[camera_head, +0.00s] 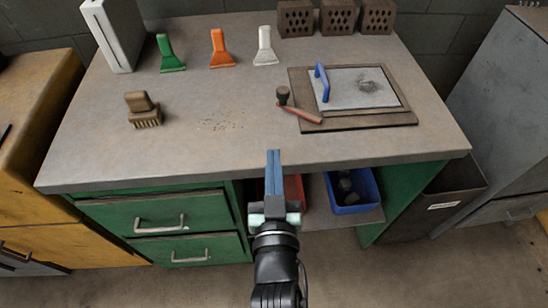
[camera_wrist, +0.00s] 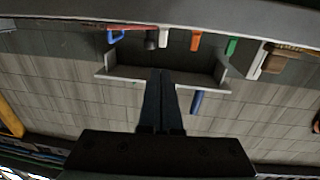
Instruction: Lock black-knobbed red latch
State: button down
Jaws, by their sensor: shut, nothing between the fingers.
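The red latch (camera_head: 304,115) lies at the front-left corner of a brown board (camera_head: 371,123). Its black knob (camera_head: 283,95) stands at its upper-left end, left of the board, and the red bar slants down to the right onto the board's edge. A grey panel (camera_head: 350,91) with a blue handle (camera_head: 321,83) sits on the board. My gripper (camera_head: 273,155) is shut and empty, in front of the latch near the bench's front edge.
The bench top (camera_head: 220,155) is clear left of the latch, except for a brush (camera_head: 142,110) and some crumbs. Green (camera_head: 170,54), orange (camera_head: 221,49) and white (camera_head: 264,47) scrapers and several hollow bricks (camera_head: 337,18) stand at the back. A blue bin (camera_head: 352,193) is below.

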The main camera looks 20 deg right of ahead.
aim_at(283, 97)
jog(key=n+h+p, duration=0.1)
jog(key=n+p, duration=0.1)
jog(key=n, duration=0.6)
jog(key=n+g+h+p, duration=0.1)
jog(key=n, duration=0.7)
jog(key=shift+n+p, duration=0.3)
jog(key=shift+p, duration=0.05)
jog(key=p+x, duration=0.1)
jog(key=x, duration=1.3)
jog(key=shift+d+p, duration=0.1)
jog(key=shift+p, duration=0.25)
jog(key=shift+w+h+b, duration=0.1)
jog(key=shift+h+b, duration=0.2)
jog(key=shift+b, duration=0.05)
